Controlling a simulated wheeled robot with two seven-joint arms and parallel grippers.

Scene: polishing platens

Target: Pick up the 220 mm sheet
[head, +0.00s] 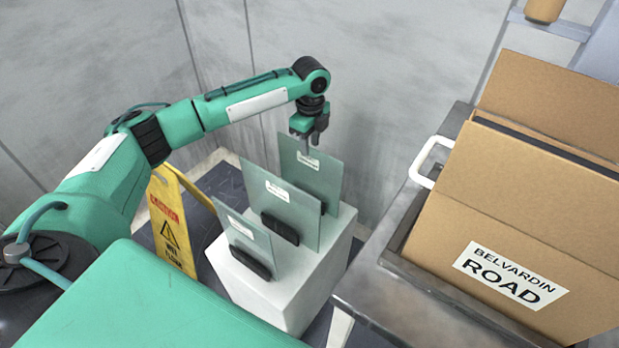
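Three greenish glass sheets stand upright in dark holders on a white block, each with a small white label whose print is too small to read. The front left sheet (247,236) is the smallest, the middle sheet (287,213) is larger, and the rear sheet (318,178) looks the largest. I cannot tell by label which is 220 mm. My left gripper (307,145) points down at the top edge of the rear sheet, with a finger in front of it near the label. Whether the fingers are closed on the glass is not clear. My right gripper is not in view.
The white block (290,303) stands near the grey wall. A yellow caution sign (172,235) is left of it. On the right, a cardboard box marked BELVARDIN ROAD (530,220) sits on a metal cart (375,290) with a white handle.

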